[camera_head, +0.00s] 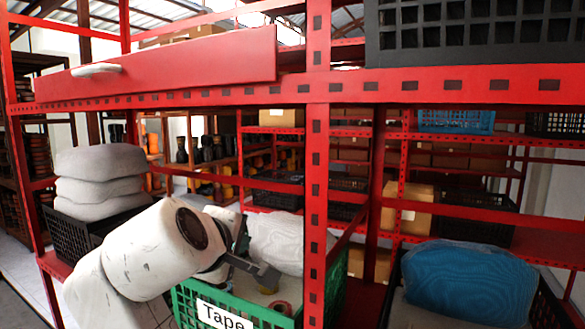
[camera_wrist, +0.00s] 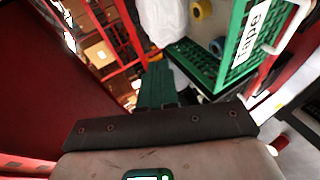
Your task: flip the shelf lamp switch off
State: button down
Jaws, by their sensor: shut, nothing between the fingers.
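I cannot make out a shelf lamp or its switch in either view. The red shelf rack (camera_head: 318,150) stands close in front of me, with a red panel (camera_head: 160,68) bearing a pale handle at its upper left. My gripper (camera_head: 268,277) is low in the head view, over the green crate labelled "Tape" (camera_head: 188,305), left of the rack's near upright. In the wrist view my gripper (camera_wrist: 158,82) shows as green fingers, shut with nothing between them. The crate (camera_wrist: 235,60) is to their upper right there.
A black crate (camera_head: 75,235) with stacked grey sacks (camera_head: 100,175) stands left. A blue sack (camera_head: 470,280) lies in a dark crate at lower right. A black crate (camera_head: 475,25) sits above. Rack uprights and beams closely surround my arm.

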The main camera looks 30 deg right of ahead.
jog(key=s+a+r+t+h, duration=0.1)
jog(key=s+a+r+h, duration=0.15)
jog(key=r, duration=1.15)
jog(key=s+a+r+t+h, duration=0.1)
jog(key=s+a+r+h, duration=0.15)
jog(key=r, duration=1.05)
jog(key=s+r+h, duration=0.1)
jog(key=s+r, duration=0.5)
jog(key=r, duration=0.3)
jog(key=s+a+r+m+g+h, duration=0.1)
jog(key=s+r, duration=0.6)
jog(key=r, duration=0.2)
jog(key=shift+s+a+r+m+h, duration=0.2)
jog(key=shift+s+r+m+h, duration=0.1)
jog(key=shift+h, duration=0.1)
jog(key=p+x, duration=0.5)
jog(key=x, duration=0.9)
